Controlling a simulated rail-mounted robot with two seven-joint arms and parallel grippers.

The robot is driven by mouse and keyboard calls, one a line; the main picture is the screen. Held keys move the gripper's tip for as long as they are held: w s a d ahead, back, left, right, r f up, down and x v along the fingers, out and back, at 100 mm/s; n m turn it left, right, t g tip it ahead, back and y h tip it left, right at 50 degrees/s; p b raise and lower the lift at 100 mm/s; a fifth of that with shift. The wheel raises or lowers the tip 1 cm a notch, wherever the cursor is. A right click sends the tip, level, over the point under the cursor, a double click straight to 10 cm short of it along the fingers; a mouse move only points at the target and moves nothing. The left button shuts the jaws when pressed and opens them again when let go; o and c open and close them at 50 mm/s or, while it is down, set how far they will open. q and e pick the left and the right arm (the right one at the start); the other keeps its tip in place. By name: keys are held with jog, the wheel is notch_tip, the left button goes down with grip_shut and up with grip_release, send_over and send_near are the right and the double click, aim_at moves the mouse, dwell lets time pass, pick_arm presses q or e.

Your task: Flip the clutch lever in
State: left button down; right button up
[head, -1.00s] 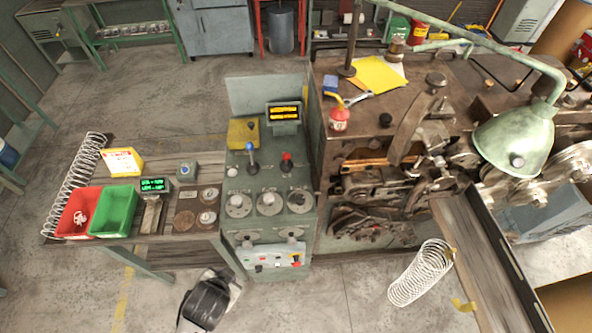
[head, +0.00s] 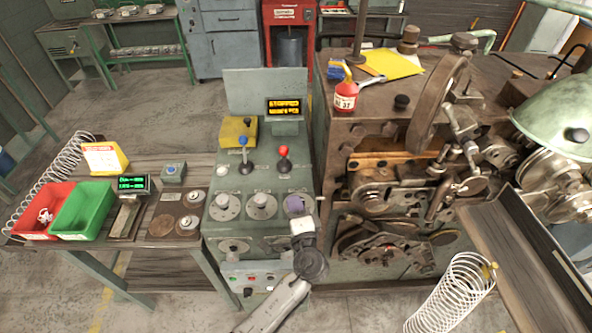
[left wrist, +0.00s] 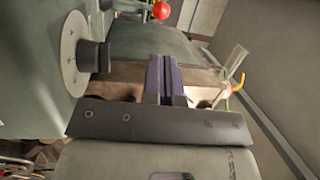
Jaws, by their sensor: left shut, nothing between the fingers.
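The green control console (head: 230,180) carries a blue-knobbed lever (head: 243,142) and a red-knobbed lever (head: 283,152), both standing upright. I cannot read which one is the clutch lever. My left gripper (head: 296,204) is shut and empty, its purple fingers at the rightmost dial on the console front, below the red-knobbed lever. In the left wrist view the shut purple fingers (left wrist: 164,78) show beside a round dial (left wrist: 74,54), and the red knob (left wrist: 161,10) is at the top edge, apart from the fingers. My right gripper is not in view.
An amber display (head: 285,107) stands behind the levers, and a yellow box (head: 238,132) sits at left. The coiling machine (head: 385,150) is close on the right, with a red oil can (head: 346,96) on top. A bench with red (head: 44,212) and green bins (head: 84,210) stands left.

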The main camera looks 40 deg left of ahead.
aim_at(284, 154)
pick_arm(q)
jog(key=shift+w+d+r, duration=0.1)
jog(key=shift+w+d, duration=0.2)
jog(key=shift+w, duration=0.05)
jog(key=shift+w+a+r, duration=0.1)
jog(key=shift+w+a, duration=0.2)
jog(key=shift+a, duration=0.1)
jog(key=p+x, duration=0.1)
jog(key=x, duration=1)
jog(key=shift+r+p, duration=0.2)
jog(key=shift+p, duration=0.2)
jog(key=shift+x, duration=1)
